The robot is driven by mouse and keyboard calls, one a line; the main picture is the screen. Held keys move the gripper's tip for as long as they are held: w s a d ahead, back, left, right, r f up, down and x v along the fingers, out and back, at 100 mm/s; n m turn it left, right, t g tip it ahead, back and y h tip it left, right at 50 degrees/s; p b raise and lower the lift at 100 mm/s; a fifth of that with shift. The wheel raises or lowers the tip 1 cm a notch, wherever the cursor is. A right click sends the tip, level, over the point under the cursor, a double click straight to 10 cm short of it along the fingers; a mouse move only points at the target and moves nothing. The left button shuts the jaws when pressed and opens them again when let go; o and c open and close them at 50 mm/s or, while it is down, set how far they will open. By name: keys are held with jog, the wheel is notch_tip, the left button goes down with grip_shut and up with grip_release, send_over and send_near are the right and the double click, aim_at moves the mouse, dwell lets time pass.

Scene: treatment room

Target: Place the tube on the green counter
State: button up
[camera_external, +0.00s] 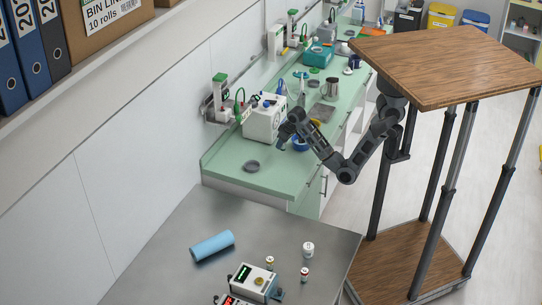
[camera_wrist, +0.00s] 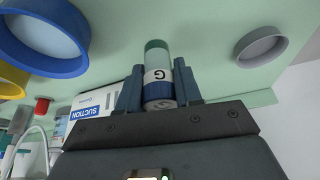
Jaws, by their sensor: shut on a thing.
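The tube (camera_wrist: 157,62) has a green end, a white band with a dark letter and a blue band. In the wrist view it sits between the two blue fingers of my gripper (camera_wrist: 158,82), which is shut on it. The green counter (camera_wrist: 205,40) fills the background behind the tube. In the external view my gripper (camera_external: 284,136) is over the near part of the green counter (camera_external: 278,178), beside the white machine. The tube is too small to make out clearly there. I cannot tell whether the tube touches the counter.
A grey round dish (camera_wrist: 261,47) and a blue bowl (camera_wrist: 48,62) flank the tube. A white suction box (camera_wrist: 90,108) is close by at left. The white machine (camera_external: 262,122) stands against the wall. The counter's near end around the grey dish (camera_external: 252,166) is mostly clear.

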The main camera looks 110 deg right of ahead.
aim_at(282, 149)
jog(key=shift+w+a+f, duration=0.1)
jog(key=shift+f, duration=2.05)
jog(key=shift+f, duration=0.1)
jog(key=o, duration=1)
jog(key=shift+r, duration=0.35)
jog(key=p+v, duration=0.6)
jog(key=v, duration=0.5)
jog(key=shift+r, duration=0.3)
jog(key=shift+a, duration=0.1)
